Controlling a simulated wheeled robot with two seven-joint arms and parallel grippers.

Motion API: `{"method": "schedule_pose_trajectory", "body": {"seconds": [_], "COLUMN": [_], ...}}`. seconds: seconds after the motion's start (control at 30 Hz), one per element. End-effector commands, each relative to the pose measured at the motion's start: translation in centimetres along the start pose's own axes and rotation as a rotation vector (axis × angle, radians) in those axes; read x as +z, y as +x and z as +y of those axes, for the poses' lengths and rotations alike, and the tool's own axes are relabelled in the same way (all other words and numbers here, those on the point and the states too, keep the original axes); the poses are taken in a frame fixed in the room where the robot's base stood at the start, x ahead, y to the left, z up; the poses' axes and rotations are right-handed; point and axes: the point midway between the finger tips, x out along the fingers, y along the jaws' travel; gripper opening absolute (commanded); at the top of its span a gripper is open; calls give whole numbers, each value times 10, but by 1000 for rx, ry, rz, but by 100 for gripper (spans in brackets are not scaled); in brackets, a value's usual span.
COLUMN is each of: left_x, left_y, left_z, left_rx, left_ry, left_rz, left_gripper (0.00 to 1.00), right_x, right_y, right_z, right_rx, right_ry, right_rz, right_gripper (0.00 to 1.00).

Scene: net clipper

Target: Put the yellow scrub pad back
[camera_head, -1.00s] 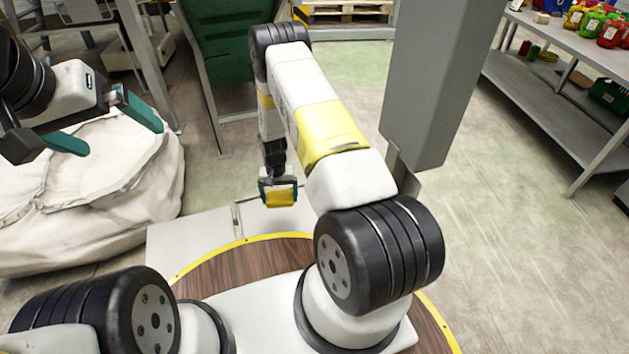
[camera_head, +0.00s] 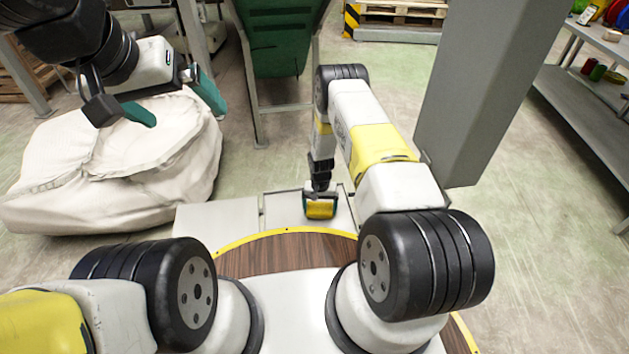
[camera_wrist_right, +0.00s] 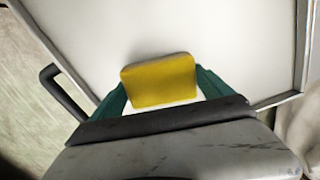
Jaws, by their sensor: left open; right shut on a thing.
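The yellow scrub pad (camera_head: 320,210) is between the fingers of my right gripper (camera_head: 320,202), low in front of my base. In the right wrist view the pad (camera_wrist_right: 160,82) shows its yellow face, with a thin greyish edge on top. The green fingers of my right gripper (camera_wrist_right: 160,92) are shut on its two sides. Behind the pad lies a pale, flat, framed surface (camera_wrist_right: 220,35); I cannot tell the gap to it. My left gripper (camera_head: 178,105) is open and empty at the upper left, above a big white sack.
The white sack (camera_head: 60,180) stands at the left. A green chute-like bin (camera_head: 272,40) on grey legs stands behind my right arm. A grey column (camera_head: 490,90) and a metal shelf table (camera_head: 585,110) are at the right. A pallet (camera_head: 400,10) lies at the back.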

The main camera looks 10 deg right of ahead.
Motion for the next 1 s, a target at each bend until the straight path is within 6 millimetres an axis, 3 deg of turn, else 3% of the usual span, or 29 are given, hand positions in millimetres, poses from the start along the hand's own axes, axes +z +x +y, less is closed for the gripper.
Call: {"method": "schedule_pose_trajectory", "body": {"seconds": [0.33,0.37,0.4,0.73,0.87,1.0], "left_x": [0,0,0,0,0,0], "left_y": [0,0,0,0,0,0], "left_z": [0,0,0,0,0,0], "left_rx": [0,0,0,0,0,0], "left_ry": [0,0,0,0,0,0], "left_rz": [0,0,0,0,0,0], "left_gripper": [100,100,100,100,100,100], "right_x": [0,-1,-1,-1,-2,-2], "right_y": [4,5,4,-1,-18,-49], "right_z": [0,0,0,0,0,-1], "right_rx": [0,0,0,-1,-1,-1], "right_ry": [0,0,1,0,1,1], "right_rz": [1,1,1,2,3,4], "right_gripper": [52,92,100,100,100,100]}}
